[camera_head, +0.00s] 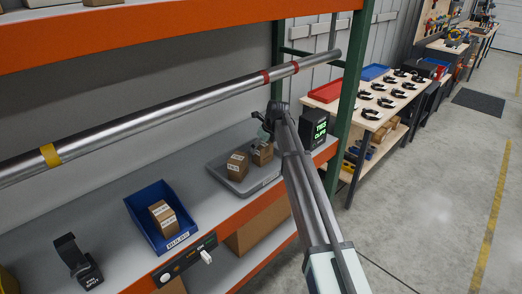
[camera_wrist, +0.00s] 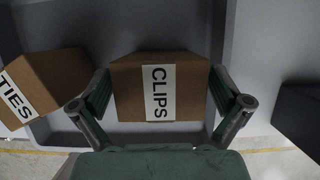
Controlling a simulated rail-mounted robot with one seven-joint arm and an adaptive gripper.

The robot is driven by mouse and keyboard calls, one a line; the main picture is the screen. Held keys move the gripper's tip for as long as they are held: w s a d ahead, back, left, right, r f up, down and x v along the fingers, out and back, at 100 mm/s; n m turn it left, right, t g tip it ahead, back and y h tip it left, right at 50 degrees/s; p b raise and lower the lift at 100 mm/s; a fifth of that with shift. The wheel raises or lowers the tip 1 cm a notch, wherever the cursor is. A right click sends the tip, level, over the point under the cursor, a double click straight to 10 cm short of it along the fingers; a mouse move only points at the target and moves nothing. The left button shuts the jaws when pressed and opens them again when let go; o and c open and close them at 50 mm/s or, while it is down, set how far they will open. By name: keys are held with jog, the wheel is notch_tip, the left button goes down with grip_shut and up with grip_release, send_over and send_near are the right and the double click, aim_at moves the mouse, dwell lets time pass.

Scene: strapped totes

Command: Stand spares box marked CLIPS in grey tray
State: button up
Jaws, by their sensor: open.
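The brown CLIPS box (camera_wrist: 185,88) is in the wrist view, between the two fingers of my gripper (camera_wrist: 160,104). Its white label faces the camera, with the word running sideways. The fingers are open on either side of it; I cannot tell whether they touch it. In the head view this box (camera_head: 263,155) sits in the grey tray (camera_head: 262,183), at its right back part, with my gripper (camera_head: 263,138) over it and partly covering it. The brown TIES box (camera_head: 238,166) stands to its left in the tray and shows tilted in the wrist view (camera_wrist: 45,78).
A black display (camera_head: 313,127) with green text stands right of the tray. A blue bin (camera_head: 147,228) with brown boxes is at left, and a black stand (camera_head: 82,268) farther left. A long metal pipe (camera_head: 200,105) crosses above the shelf. Bare shelf lies between bin and tray.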

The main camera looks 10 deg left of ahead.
jog(key=shift+b+v, duration=0.75)
jog(key=shift+v, duration=2.4)
